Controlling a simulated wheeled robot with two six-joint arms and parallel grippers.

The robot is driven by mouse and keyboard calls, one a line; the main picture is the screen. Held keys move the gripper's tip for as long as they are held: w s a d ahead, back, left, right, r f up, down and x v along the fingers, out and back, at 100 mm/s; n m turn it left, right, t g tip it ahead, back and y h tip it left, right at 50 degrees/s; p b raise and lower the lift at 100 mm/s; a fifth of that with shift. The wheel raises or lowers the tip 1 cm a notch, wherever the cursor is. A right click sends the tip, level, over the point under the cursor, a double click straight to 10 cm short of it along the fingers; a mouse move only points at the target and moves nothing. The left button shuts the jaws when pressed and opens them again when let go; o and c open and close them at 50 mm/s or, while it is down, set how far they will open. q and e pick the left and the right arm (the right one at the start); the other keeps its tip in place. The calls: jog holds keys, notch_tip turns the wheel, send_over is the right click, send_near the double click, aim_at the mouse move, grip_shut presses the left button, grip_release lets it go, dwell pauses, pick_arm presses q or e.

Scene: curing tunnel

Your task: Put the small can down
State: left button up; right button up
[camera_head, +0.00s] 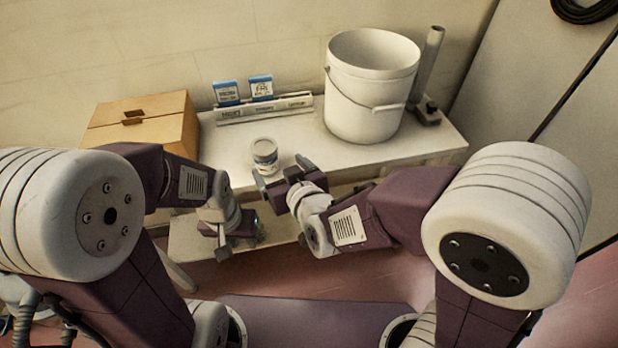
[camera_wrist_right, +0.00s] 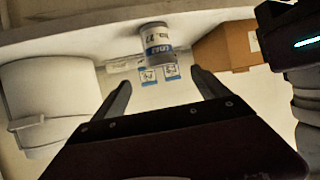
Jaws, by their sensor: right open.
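The small can (camera_head: 265,157), white with a blue-and-white label and a pale lid, stands upright on the white bench (camera_head: 300,150) near its front edge. It also shows in the right wrist view, upside down there (camera_wrist_right: 158,44). My right gripper (camera_head: 282,172) is open and empty just in front of the can. Its two fingers are spread in the right wrist view (camera_wrist_right: 160,88), with the can apart from them. My left gripper (camera_head: 238,242) is lower, in front of the bench and below its top. Its fingers do not show clearly.
A cardboard box (camera_head: 145,122) stands at the bench's left end. A white bucket (camera_head: 366,90) and a grey tube (camera_head: 428,65) stand right. Bench top around the can is clear.

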jog(key=s+d+f+m+g+h, duration=0.25)
jog(key=d+f, duration=0.25)
jog(key=d, duration=0.5)
jog(key=s+d+f+m+g+h, duration=0.2)
jog(key=d+f+g, duration=0.3)
jog(key=d, duration=0.4)
jog(key=s+d+f+m+g+h, duration=0.1)
jog(key=s+d+f+g, duration=0.1)
jog(key=s+d, duration=0.5)
jog(key=shift+s+d+f+g+h, duration=0.15)
jog(key=shift+d+f+g+h, duration=0.15)
jog(key=shift+g, duration=0.25)
jog(key=shift+r+m, duration=0.15)
jog(key=shift+m, duration=0.1)
